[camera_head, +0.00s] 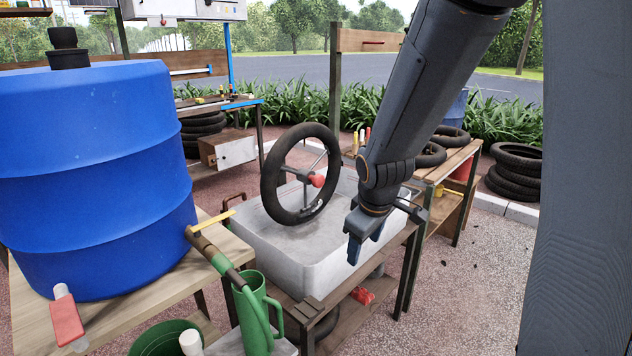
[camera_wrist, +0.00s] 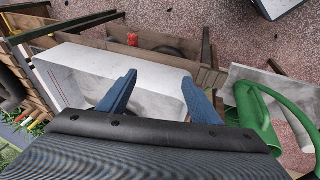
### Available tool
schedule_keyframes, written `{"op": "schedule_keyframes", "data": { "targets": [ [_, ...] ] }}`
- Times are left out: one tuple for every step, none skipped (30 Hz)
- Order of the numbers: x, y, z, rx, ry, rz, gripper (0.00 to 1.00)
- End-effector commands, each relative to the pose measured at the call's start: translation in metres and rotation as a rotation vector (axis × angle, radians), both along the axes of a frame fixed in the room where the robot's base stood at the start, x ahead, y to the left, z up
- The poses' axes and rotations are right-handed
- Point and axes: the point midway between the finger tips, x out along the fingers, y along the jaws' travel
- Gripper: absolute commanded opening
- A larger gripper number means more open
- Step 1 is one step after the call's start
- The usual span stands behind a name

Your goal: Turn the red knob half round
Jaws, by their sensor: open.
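A red knob-like piece (camera_head: 318,181) sits at the middle of a black-rimmed wheel (camera_head: 270,185), which stands upright over a white basin (camera_head: 290,258). I cannot tell whether this piece is the knob meant. My gripper (camera_head: 362,245) hangs to the right of the wheel, pointing down over the right side of the basin, apart from the red piece. In the wrist view its two blue fingers (camera_wrist: 160,88) are spread with nothing between them. The basin (camera_wrist: 85,68) lies below them. The red piece on the wheel is not clear in that view.
A blue barrel (camera_head: 95,180) stands on a wooden table at left. A green watering can (camera_head: 257,315) stands in front of the basin. A red object (camera_head: 362,296) lies on the shelf below. Tyres (camera_head: 515,175) are stacked at right. Open gravel (camera_head: 470,280) lies right of the bench.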

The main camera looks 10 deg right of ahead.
Motion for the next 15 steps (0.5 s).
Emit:
{"op": "schedule_keyframes", "data": {
  "targets": [
    [0.044, -0.01, -0.01, -0.061, -0.07, 0.134, 0.58],
    [0.07, -0.015, -0.011, -0.107, -0.119, 0.224, 0.58],
    [0.102, -0.02, -0.012, -0.171, -0.18, 0.344, 0.58],
    [0.127, -0.024, -0.013, -0.224, -0.227, 0.431, 0.58],
    [0.149, -0.027, -0.013, -0.275, -0.272, 0.518, 0.58],
    [0.179, -0.029, -0.013, -0.349, -0.333, 0.635, 0.58],
    [0.2, -0.031, -0.013, -0.41, -0.376, 0.721, 0.58],
    [0.22, -0.033, -0.013, -0.475, -0.419, 0.805, 0.58],
    [0.246, -0.033, -0.013, -0.565, -0.476, 0.916, 0.58],
    [0.264, -0.033, -0.014, -0.633, -0.518, 0.996, 0.58],
    [0.28, -0.033, -0.014, -0.706, -0.561, 1.074, 0.58],
    [0.301, -0.032, -0.014, -0.806, -0.618, 1.173, 0.58],
    [0.316, -0.031, -0.015, -0.883, -0.658, 1.245, 0.58],
    [0.329, -0.03, -0.016, -0.963, -0.698, 1.314, 0.58],
    [0.345, -0.028, -0.018, -1.072, -0.752, 1.4, 0.58]
  ]
}}
